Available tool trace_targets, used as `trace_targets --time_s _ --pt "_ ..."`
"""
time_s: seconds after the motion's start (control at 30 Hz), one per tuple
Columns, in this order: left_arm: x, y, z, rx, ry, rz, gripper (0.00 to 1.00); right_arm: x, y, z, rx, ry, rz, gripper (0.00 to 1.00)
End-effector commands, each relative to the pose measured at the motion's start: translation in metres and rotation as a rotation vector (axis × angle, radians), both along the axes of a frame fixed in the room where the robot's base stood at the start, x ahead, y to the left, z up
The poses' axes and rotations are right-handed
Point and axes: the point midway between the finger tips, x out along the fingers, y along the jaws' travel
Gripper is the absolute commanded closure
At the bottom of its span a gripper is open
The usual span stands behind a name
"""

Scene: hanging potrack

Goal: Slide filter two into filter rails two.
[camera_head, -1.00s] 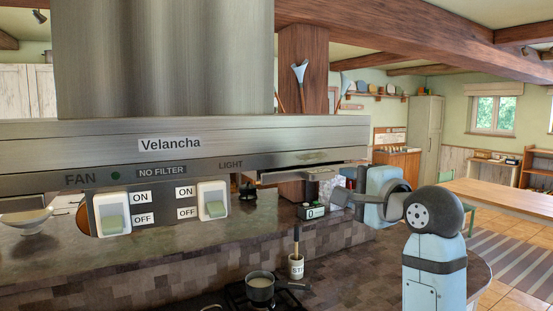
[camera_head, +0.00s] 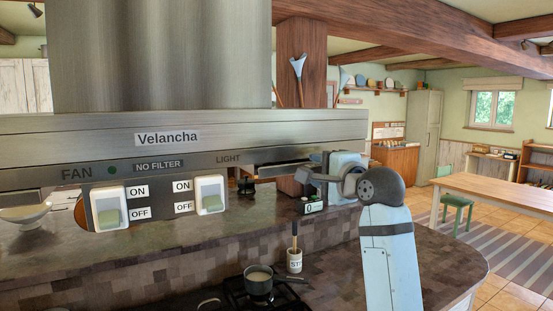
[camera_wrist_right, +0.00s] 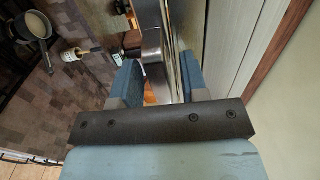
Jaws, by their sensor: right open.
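A flat metal panel (camera_head: 284,167), which looks like filter two, shows edge-on under the right part of the steel hood (camera_head: 60,142). How far it sits in its rails is hidden by the hood's front. My right gripper (camera_head: 303,176) is at the panel's right end, just below the hood's lower edge. In the right wrist view my right gripper (camera_wrist_right: 156,66) is open, its fingers on either side of a shiny metal strip (camera_wrist_right: 153,46). I cannot tell whether they touch it. Filter rails two are not clearly visible. My left gripper is out of view.
The hood front has two white switches (camera_head: 109,207) and a "NO FILTER" label (camera_head: 160,165). Below are a stove with a pot (camera_head: 258,281), a utensil jar (camera_head: 294,261) and a small digital timer (camera_head: 314,207). A wooden table (camera_head: 495,190) stands at the right.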

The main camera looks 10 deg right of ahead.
Motion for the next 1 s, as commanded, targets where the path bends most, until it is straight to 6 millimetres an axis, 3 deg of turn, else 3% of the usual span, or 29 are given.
trace_targets --time_s 0.13,0.3,0.33,1.0 --pt "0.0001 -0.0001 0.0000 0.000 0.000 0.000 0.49 -0.0001 0.0001 0.0001 0.000 0.000 0.000 0.60" --pt "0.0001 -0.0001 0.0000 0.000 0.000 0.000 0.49 -0.0002 0.0000 0.0001 0.000 0.000 0.000 0.99" --pt "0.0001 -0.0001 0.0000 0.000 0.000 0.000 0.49 -0.0003 0.0000 0.0001 0.000 0.000 0.000 1.00" --pt "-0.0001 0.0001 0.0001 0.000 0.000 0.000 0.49 0.0046 0.0018 0.0008 0.001 -0.002 0.000 1.00"
